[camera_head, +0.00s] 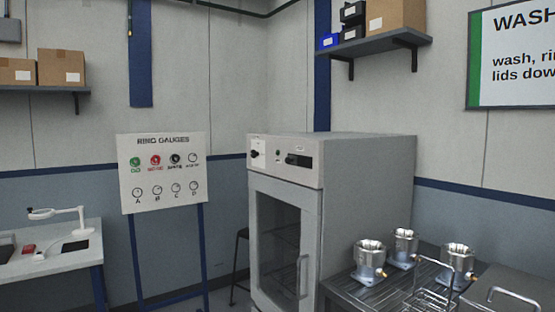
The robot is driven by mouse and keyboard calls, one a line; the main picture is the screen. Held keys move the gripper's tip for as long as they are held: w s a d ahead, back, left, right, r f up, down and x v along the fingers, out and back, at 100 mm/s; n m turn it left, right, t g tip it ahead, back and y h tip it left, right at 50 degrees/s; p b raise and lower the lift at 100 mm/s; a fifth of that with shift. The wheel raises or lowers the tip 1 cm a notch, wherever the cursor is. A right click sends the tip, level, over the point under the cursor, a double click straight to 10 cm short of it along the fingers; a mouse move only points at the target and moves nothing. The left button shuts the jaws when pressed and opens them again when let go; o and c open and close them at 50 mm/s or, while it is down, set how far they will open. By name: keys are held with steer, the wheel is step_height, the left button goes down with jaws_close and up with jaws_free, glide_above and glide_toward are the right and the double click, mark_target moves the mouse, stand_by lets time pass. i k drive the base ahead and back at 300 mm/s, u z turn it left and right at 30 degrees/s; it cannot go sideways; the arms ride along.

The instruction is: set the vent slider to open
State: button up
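A grey drying cabinet (370,185) stands in the middle of the view, with its glass door (278,240) shut. Its top front panel (285,172) carries a small dark control (255,154) on a white plate at the left, a tiny light (278,153), and a dark display (298,160). I cannot make out a vent slider for certain or read its setting; the panel marks are too small. My gripper is not in view.
Several metal housings (369,262) stand on a slatted bench (340,285) at the cabinet's right, beside a wire basket (430,298). A gauge board (162,205) on blue legs stands left of the cabinet. A white worktable (60,263) is at far left.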

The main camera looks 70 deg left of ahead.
mark_target(293, 160)
steer(key=u, duration=2.4)
